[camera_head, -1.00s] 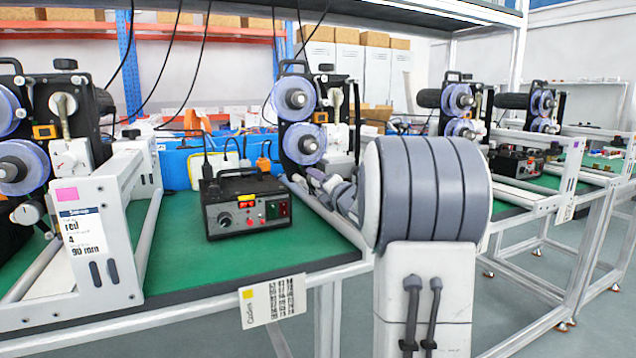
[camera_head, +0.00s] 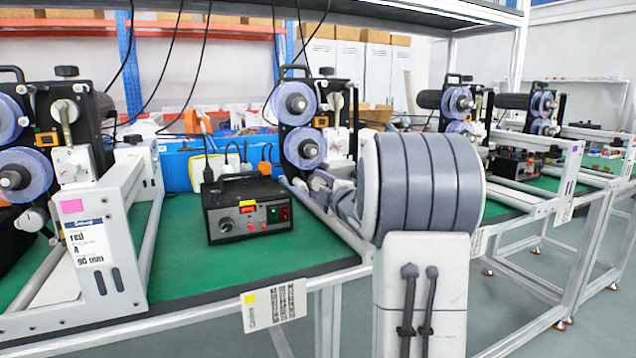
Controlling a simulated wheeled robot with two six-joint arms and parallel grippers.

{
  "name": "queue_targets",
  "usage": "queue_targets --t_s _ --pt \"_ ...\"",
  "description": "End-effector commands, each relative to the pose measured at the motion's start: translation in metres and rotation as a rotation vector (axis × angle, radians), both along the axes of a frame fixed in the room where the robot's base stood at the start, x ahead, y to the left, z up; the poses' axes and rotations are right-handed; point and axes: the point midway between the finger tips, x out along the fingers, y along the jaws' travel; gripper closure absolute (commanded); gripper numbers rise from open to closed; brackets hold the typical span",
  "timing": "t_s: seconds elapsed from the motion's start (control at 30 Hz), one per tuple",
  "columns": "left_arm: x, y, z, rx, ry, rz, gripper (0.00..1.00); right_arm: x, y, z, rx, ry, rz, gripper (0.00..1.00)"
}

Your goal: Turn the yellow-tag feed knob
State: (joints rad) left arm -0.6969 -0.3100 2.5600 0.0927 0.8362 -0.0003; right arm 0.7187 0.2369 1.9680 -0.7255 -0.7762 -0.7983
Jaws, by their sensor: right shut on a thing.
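A yellow tag (camera_head: 249,299) is on the label at the front edge of the green-topped bench (camera_head: 180,262). The coder (camera_head: 304,112) with purple reels stands at the back of this bench. My right gripper (camera_head: 320,182) reaches in at the coder's lower right side, below the white dial box (camera_head: 339,141). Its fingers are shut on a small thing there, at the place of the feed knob. The knob itself is mostly hidden behind the fingers and my large grey wrist. My left gripper is not in view.
A black control box (camera_head: 248,207) with a small knob and red lights sits on the bench, left of my gripper. A white frame with a pink tag (camera_head: 71,206) stands at the left. More coders (camera_head: 458,102) are at the right. The green top before the control box is clear.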

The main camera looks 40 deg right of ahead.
Motion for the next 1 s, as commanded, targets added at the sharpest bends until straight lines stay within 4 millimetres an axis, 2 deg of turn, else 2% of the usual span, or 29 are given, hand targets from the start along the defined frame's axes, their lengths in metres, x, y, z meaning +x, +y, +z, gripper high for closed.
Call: queue_targets --t_s 0.4,0.9,0.93,1.0 --pt "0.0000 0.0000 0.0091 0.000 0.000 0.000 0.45 0.0001 -0.0014 0.0018 0.168 -0.043 -0.003 1.00" --pt "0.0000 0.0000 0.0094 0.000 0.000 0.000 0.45 -0.0003 -0.0017 0.0012 0.185 -0.047 -0.003 1.00" --pt "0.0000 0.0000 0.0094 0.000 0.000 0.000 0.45 -0.0003 -0.0017 0.0012 0.185 -0.047 -0.003 0.43" --pt "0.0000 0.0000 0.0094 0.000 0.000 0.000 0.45 -0.0003 -0.0016 0.0011 0.184 -0.047 -0.003 0.17"
